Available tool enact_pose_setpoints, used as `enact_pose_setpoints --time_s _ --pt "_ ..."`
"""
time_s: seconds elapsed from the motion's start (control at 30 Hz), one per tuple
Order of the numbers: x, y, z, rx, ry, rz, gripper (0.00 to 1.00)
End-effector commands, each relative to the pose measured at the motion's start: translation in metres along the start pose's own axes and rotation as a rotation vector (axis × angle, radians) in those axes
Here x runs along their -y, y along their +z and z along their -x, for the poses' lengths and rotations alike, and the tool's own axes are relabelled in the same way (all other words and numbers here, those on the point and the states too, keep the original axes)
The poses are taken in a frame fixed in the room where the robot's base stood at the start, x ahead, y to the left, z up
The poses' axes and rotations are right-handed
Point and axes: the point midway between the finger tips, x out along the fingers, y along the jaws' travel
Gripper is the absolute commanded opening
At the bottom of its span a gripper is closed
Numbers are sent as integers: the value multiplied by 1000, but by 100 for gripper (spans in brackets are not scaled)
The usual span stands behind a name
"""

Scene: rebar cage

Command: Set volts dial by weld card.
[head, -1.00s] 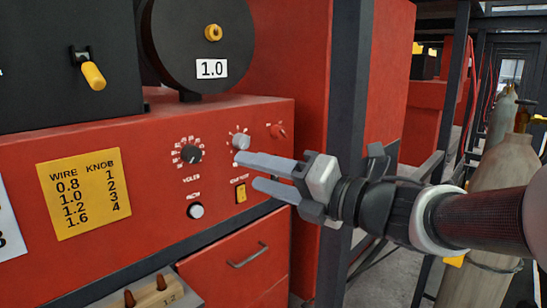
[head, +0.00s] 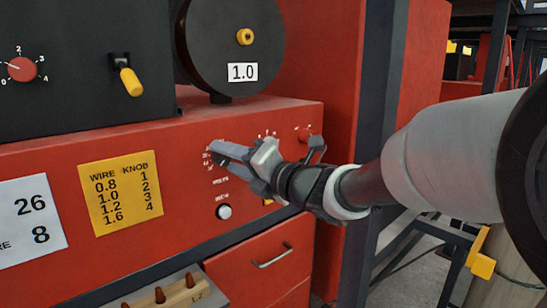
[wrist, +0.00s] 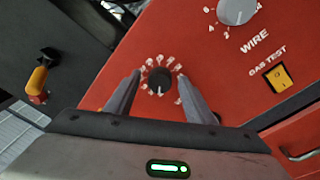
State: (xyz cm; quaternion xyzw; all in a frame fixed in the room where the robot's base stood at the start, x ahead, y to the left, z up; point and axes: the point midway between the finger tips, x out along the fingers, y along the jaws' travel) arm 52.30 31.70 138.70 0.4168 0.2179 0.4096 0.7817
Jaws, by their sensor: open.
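The volts dial is a small black knob (wrist: 158,80) in a ring of white numbers, seen in the wrist view between the fingertips of my gripper (wrist: 158,84). The fingers are open, one on each side, with a gap to the knob. A small pale mark shows at its lower edge, but the setting is too small to read. In the head view my gripper (head: 218,150) is at the red panel and hides the dial; only a bit of its scale shows. The white weld card (head: 28,222), cut by the left edge, reads 26 above 8.
A grey wire knob (wrist: 237,10) and a yellow gas test switch (wrist: 278,78) are near the dial. A yellow wire-knob chart (head: 121,192) is on the panel. A white button (head: 224,212) is below my gripper, a red knob (head: 304,134) to its right.

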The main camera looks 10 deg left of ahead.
Motion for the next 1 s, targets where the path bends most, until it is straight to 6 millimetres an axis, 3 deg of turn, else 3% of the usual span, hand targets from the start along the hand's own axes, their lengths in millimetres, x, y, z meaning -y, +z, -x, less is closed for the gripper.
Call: enact_pose_setpoints --time_s 0.2,0.47,0.77,1.0 --pt "0 0 0 0 0 0 49" --pt "0 0 0 0 0 0 8" --pt "1 -1 0 2 3 -35 8" --pt "3 -2 0 10 14 -167 8"
